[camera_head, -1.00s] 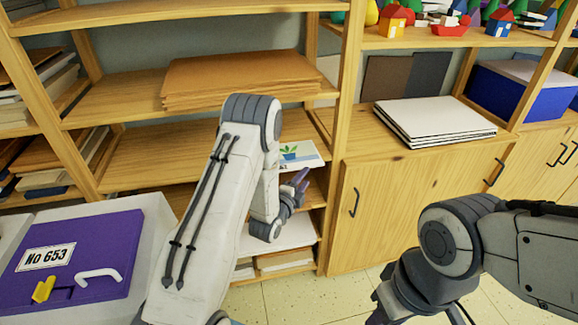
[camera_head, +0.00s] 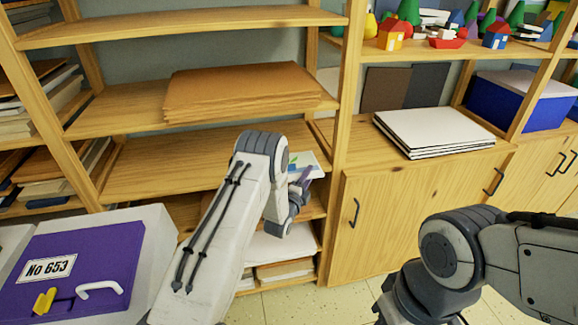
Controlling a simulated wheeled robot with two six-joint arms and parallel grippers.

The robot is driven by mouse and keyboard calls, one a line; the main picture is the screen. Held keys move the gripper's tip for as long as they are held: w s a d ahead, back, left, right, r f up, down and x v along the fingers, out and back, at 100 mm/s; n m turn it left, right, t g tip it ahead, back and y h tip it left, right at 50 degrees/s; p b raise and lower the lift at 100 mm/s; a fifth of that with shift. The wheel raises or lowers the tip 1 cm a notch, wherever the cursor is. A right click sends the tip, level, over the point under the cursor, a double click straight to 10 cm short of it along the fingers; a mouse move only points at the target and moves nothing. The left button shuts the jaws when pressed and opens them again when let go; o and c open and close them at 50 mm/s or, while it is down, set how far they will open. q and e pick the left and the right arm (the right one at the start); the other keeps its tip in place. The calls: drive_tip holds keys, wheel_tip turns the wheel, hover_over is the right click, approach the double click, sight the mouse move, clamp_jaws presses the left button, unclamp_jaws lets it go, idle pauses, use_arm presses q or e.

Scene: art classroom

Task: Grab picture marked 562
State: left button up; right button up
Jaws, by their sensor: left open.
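A white picture (camera_head: 308,161) with a green plant and a blue patch lies on a middle shelf of the wooden rack, near its right upright. My left arm covers much of it, and I cannot read any number on it. My left gripper (camera_head: 303,186) is open at the picture's front edge, overlapping it in view. I cannot tell whether it touches the picture. My right arm bends down at the lower right. Its gripper (camera_head: 383,314) is mostly cut off by the bottom edge, so its jaws are not clear.
Brown sheets (camera_head: 240,90) lie on the shelf above. Rack uprights and shelf boards enclose the space around my left gripper. A purple-fronted box (camera_head: 70,262) marked No 653 stands at lower left. White boards (camera_head: 435,128) lie on the cabinet (camera_head: 400,210) at right.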

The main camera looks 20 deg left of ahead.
use_arm(q)
drive_tip(key=shift+w, duration=0.35)
drive_tip(key=shift+c, duration=0.3)
clamp_jaws()
